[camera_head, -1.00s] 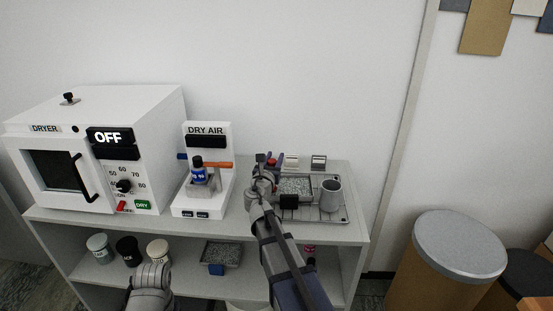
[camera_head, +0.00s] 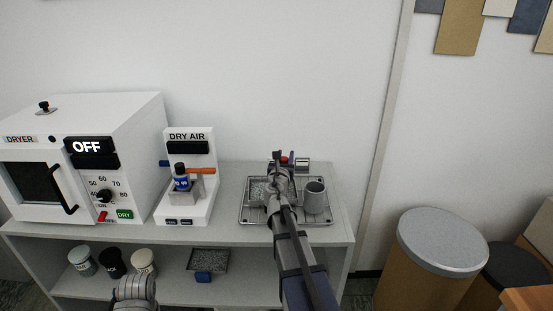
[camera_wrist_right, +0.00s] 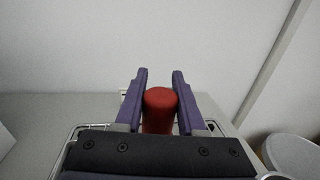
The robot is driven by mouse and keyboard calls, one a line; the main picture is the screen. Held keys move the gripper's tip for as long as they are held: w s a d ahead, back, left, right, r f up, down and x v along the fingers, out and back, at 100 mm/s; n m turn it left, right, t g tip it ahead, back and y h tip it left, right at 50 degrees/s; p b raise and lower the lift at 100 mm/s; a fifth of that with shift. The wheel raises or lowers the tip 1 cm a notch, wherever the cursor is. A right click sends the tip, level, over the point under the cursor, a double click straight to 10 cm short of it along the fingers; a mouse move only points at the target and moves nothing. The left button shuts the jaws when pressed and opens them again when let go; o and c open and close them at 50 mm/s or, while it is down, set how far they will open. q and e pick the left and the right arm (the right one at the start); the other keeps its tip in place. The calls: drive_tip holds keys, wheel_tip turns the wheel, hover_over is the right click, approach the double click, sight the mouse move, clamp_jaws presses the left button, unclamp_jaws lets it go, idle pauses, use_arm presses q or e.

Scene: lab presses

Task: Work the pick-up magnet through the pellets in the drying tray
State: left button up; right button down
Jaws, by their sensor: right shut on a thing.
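The pick-up magnet is a red cylinder (camera_wrist_right: 160,108) upright between the two fingers of my right gripper (camera_wrist_right: 159,95), which is shut on it. The drying tray (camera_head: 253,181) holds grey pellets (camera_head: 260,190) and is partly hidden by my arm. The magnet's lower end is hidden, so I cannot tell whether it touches the pellets.
A small boxed gauge (camera_head: 302,164) is behind. The dry air stand (camera_head: 190,205) and dryer (camera_head: 130,130) are to the left. Pots and another pellet tray (camera_head: 209,262) are on the lower shelf.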

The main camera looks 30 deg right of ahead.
drive_tip(key=shift+s+d, duration=0.1)
drive_tip(key=shift+d, duration=0.7)
drive_tip(key=w+a, duration=0.5)
drive_tip(key=a, duration=0.5)
drive_tip(key=s+d, duration=0.8)
drive_tip(key=shift+s, duration=0.3)
idle(0.5)
